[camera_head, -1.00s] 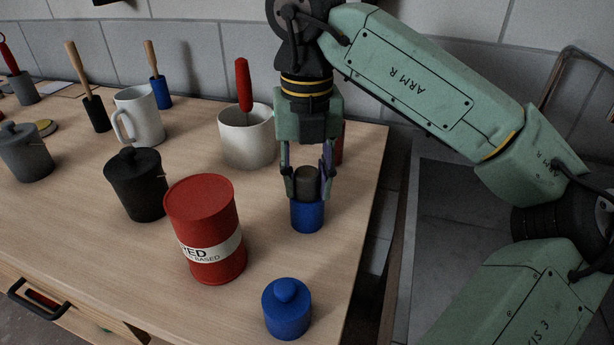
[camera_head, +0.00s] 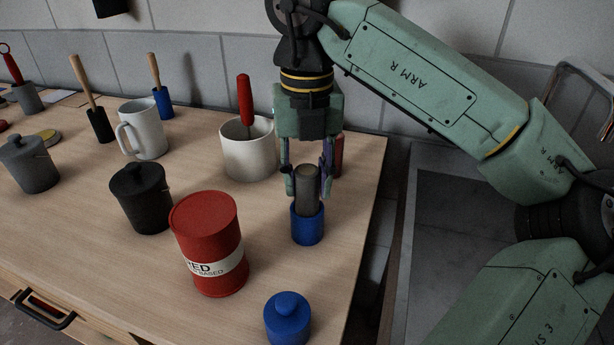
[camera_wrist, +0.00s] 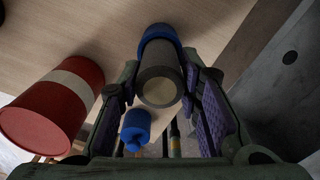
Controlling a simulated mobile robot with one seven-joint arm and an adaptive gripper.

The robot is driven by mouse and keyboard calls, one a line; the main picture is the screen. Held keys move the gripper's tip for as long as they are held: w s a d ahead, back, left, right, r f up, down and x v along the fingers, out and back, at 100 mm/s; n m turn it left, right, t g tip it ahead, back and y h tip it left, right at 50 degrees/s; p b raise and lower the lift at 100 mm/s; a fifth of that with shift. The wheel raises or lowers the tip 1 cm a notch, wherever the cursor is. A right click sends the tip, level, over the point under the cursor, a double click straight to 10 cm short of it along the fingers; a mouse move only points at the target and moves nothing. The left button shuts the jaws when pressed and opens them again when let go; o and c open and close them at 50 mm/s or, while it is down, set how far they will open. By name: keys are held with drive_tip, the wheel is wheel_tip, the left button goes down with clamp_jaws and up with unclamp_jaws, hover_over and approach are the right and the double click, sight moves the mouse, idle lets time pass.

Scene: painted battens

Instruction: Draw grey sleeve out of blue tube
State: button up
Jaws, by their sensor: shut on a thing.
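The grey sleeve (camera_head: 307,190) stands upright with its lower end in the blue tube (camera_head: 307,226), and a good length of it shows above the tube's rim. My gripper (camera_head: 307,184) is shut on the sleeve from both sides, near its upper part. In the wrist view the sleeve (camera_wrist: 158,80) lies between the finger pads, its round end face towards the camera, with the blue tube (camera_wrist: 157,33) behind it. The tube appears to stand on the table; its inside is hidden.
A red barrel (camera_head: 209,245) and a blue lidded jar (camera_head: 287,320) stand nearer the front. A white pot (camera_head: 246,155) with a red-handled tool is behind left, and a black pot (camera_head: 141,200) is to the left. The table's right edge is close to the tube.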

drive_tip(key=shift+r+p, duration=1.5)
drive_tip(key=shift+r, duration=0.75)
drive_tip(key=shift+r+p, duration=1.1)
drive_tip(key=shift+r, duration=0.4)
